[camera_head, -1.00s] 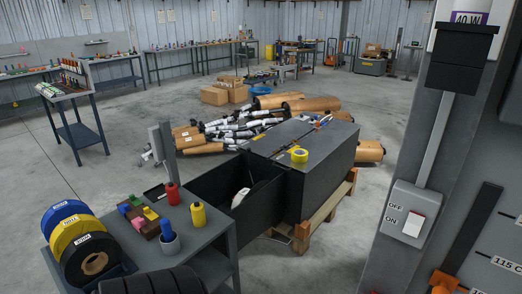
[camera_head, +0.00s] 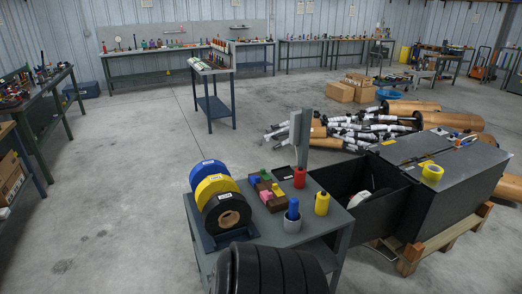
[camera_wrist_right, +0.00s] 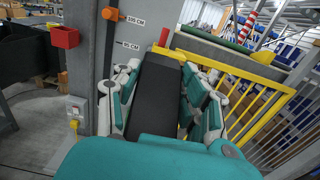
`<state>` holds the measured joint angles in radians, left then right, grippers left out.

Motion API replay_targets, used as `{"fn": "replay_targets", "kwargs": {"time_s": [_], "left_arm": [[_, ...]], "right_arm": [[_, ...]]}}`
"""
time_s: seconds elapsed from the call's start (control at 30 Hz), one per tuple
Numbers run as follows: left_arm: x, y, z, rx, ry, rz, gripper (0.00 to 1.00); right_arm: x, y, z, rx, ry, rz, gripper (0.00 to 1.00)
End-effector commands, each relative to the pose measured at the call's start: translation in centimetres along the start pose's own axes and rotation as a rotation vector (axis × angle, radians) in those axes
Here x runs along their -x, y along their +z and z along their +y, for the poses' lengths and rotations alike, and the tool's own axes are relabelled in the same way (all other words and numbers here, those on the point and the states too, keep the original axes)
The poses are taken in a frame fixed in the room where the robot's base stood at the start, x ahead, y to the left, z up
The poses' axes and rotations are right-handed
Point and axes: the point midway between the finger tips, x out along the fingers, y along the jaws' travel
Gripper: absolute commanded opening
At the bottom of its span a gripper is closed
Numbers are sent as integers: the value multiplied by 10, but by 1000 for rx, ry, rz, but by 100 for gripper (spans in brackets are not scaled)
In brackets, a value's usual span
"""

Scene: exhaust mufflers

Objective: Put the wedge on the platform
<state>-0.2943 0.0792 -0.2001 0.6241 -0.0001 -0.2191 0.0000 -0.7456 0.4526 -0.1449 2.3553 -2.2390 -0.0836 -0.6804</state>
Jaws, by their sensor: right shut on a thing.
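In the right wrist view my right gripper (camera_wrist_right: 160,88), with teal and white fingers, is shut on a long dark grey block that looks like the wedge (camera_wrist_right: 158,96). The wedge points away from the wrist, in front of a grey post, and its lower end is hidden by the teal gripper body. I cannot tell which thing is the platform in these frames.
A grey cart (camera_head: 345,218) carries tape rolls (camera_head: 227,213), bottles and small blocks. Behind it stand an open black bin (camera_head: 350,180) and a black box on a pallet (camera_head: 440,245). Mufflers (camera_head: 350,128) lie beyond. A yellow railing (camera_wrist_right: 250,100) is right of the post. Floor on the left is clear.

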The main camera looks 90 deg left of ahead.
Motion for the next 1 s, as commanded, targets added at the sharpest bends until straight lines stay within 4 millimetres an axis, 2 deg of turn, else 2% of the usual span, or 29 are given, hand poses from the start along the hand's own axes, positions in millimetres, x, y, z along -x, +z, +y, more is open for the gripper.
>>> {"fn": "replay_targets", "kwargs": {"time_s": [0.1,0.2,0.53,0.77,1.0], "left_arm": [[1,12,2,0,2,-18,40],[1,16,2,0,2,-24,40],[0,9,1,1,1,-14,40],[0,4,0,0,0,-5,40],[0,4,0,0,0,-5,40]], "right_arm": [[2,0,2,3,43,3,2],[3,0,2,1,70,8,2],[2,1,-3,-4,48,27,2],[0,5,-8,-9,-37,18,2],[-5,9,-18,-9,-233,1,2]]}}
